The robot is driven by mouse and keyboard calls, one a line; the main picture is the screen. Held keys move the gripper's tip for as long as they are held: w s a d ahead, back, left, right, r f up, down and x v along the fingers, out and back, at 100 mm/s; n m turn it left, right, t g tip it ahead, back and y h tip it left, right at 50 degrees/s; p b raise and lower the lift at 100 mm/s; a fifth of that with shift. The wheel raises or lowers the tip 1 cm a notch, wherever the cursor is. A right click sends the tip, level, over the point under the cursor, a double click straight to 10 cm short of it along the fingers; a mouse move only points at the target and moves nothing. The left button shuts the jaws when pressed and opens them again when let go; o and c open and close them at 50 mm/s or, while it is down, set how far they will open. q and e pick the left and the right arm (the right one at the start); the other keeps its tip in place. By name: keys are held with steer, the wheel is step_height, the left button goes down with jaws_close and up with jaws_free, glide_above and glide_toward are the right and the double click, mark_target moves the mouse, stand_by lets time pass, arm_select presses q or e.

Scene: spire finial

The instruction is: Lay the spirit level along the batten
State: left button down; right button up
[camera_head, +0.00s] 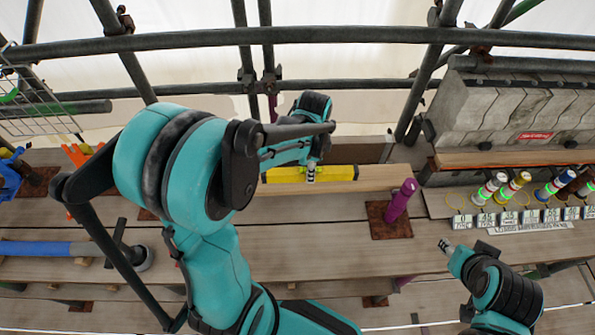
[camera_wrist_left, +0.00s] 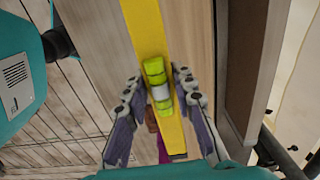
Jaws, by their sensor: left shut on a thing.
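The yellow spirit level (camera_head: 340,173) lies lengthwise over the pale wooden batten (camera_head: 385,179), roughly parallel to it. I cannot tell if it touches the wood. In the left wrist view the level (camera_wrist_left: 145,30) runs between my fingers, with its green-framed vial (camera_wrist_left: 158,87) between them. My left gripper (camera_head: 311,174) is shut on the level near its middle; it also shows in the wrist view (camera_wrist_left: 160,90). The batten (camera_wrist_left: 95,35) shows beside the level there. My right gripper (camera_head: 444,246) is apart from both, over the planks at the right; its fingers are too small to read.
Several coloured cylinders with labels (camera_head: 515,187) stand farther right. Dark scaffold tubes (camera_head: 330,36) cross behind. A blue-sleeved tube (camera_head: 35,248) lies at the left. The front planks are partly clear.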

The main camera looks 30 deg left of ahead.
arm_select(q)
steer(key=a+f, duration=0.1)
steer(key=w+a+f, duration=0.1)
steer(key=a, duration=0.1)
steer(key=w+a+f, duration=0.1)
steer(key=a, duration=0.1)
steer(key=shift+w+a+f+b, duration=0.1)
steer(key=shift+f+b, duration=0.15)
steer(key=shift+b, duration=0.05)
steer(key=shift+a+f, duration=0.35)
steer(key=shift+a, duration=0.15)
step_height(320, 180, down, 4)
steer(key=shift+w+r+b, duration=0.1)
steer(key=shift+b, duration=0.4)
steer(key=c, duration=1.3)
jaws_free()
steer(key=shift+o, duration=0.2)
